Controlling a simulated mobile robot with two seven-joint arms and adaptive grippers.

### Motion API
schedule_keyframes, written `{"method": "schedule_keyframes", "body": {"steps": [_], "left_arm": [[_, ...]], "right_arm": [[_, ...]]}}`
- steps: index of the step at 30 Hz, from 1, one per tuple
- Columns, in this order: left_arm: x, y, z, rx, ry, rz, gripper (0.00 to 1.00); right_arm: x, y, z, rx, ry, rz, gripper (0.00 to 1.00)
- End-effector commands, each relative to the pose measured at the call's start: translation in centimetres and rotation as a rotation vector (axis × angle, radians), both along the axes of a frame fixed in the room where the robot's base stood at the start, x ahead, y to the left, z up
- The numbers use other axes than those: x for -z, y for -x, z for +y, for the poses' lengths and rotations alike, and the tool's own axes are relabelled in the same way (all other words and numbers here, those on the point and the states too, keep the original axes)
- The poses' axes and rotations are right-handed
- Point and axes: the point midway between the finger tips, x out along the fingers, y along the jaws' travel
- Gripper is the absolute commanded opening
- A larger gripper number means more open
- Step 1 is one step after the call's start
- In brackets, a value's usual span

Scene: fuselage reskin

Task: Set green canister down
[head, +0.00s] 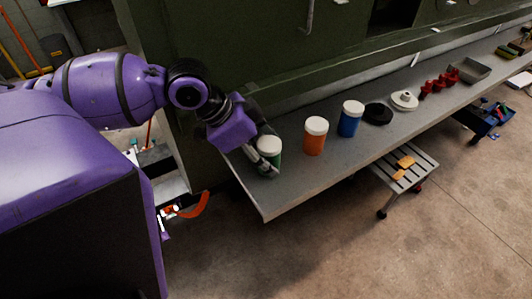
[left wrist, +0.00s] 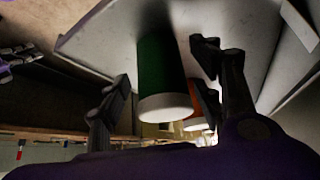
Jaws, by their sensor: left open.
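The green canister (head: 269,158) with a white lid stands upright at the near left end of the grey shelf (head: 300,185). My left gripper (head: 262,162) is at the canister, with its fingers around it. In the left wrist view the canister (left wrist: 163,75) is between the two open fingers of my left gripper (left wrist: 165,88), with a gap on the left side; whether the right finger touches it I cannot tell. The canister's base appears to rest on the shelf. My right gripper does not show as a gripper at work in the head view.
An orange canister (head: 315,137) and a blue canister (head: 350,119) stand farther right on the shelf. Beyond them are a black disc (head: 377,114), a white lidded piece (head: 404,100), red parts (head: 438,83) and a metal tray (head: 470,70). A slatted stool (head: 405,165) stands below.

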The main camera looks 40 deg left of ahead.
Motion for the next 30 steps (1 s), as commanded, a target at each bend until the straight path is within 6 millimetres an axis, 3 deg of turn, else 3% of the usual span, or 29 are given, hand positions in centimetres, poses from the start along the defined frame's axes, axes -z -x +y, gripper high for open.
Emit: {"method": "schedule_keyframes", "body": {"steps": [9, 15, 21, 30], "left_arm": [[-6.1, 2.4, 2.3, -0.004, 0.0, -0.014, 0.6], [-9.0, 3.8, 3.6, -0.003, 0.0, -0.012, 0.6], [-10.0, 4.5, 4.2, -0.001, 0.0, -0.005, 0.6], [-9.9, 4.6, 4.3, 0.0, 0.0, 0.0, 0.6]], "right_arm": [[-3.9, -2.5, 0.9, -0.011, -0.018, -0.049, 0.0], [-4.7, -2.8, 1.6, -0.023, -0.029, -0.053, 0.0], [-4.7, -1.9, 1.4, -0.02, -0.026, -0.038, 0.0], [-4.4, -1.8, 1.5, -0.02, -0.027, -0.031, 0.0]]}}
